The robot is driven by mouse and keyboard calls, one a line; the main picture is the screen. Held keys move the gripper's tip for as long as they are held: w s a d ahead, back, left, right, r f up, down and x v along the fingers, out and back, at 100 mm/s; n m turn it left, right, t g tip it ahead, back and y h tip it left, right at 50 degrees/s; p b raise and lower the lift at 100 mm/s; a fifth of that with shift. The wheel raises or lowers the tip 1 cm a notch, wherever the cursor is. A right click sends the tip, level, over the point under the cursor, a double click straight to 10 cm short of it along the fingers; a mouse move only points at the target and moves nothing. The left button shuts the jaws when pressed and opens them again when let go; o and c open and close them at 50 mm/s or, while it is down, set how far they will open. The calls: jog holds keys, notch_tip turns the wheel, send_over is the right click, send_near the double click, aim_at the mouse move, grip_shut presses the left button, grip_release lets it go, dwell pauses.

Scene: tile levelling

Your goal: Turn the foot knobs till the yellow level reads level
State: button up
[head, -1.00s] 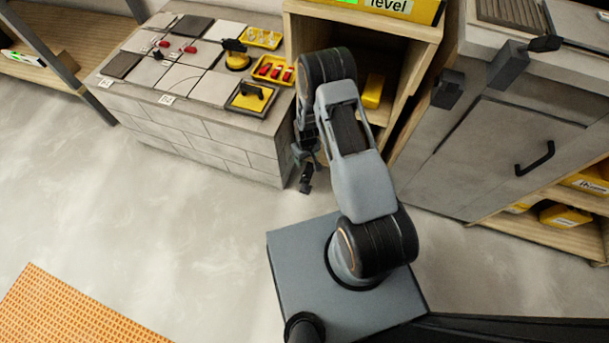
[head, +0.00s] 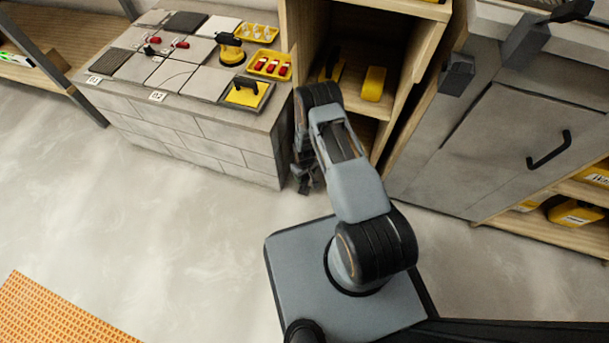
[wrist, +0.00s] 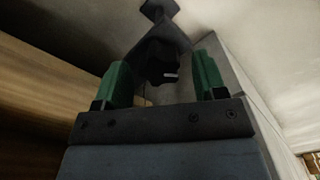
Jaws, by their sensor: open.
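My gripper (head: 304,180) hangs low beside the front right corner of the tile bench. In the wrist view its two green fingers (wrist: 163,82) stand apart. A dark, knob-like shape (wrist: 160,62) with a small white mark shows between and beyond them, below a dark stem with a wider end. I cannot tell whether it is a foot knob, or whether the fingers touch it. The yellow level's readout is not in view now. Foot knobs cannot be made out in the head view.
The tile bench (head: 190,140) carries grey tiles, a yellow suction lifter (head: 231,50), a tray of red wedges (head: 270,66) and a yellow float (head: 246,92). An open wooden cabinet (head: 413,60) stands right of it, then a grey cabinet (head: 500,150).

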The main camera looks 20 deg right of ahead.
jog(key=shift+f, duration=0.1)
jog(key=c, duration=0.9)
jog(key=shift+f+m+b, duration=0.1)
jog(key=shift+m+b, duration=0.2)
jog(key=shift+m, duration=0.1)
jog(key=shift+c, duration=0.2)
jog(key=shift+m, duration=0.5)
jog(key=o, duration=0.9)
jog(key=shift+o, duration=0.2)
notch_tip(320, 180, up, 14)
jog(key=p, duration=0.5)
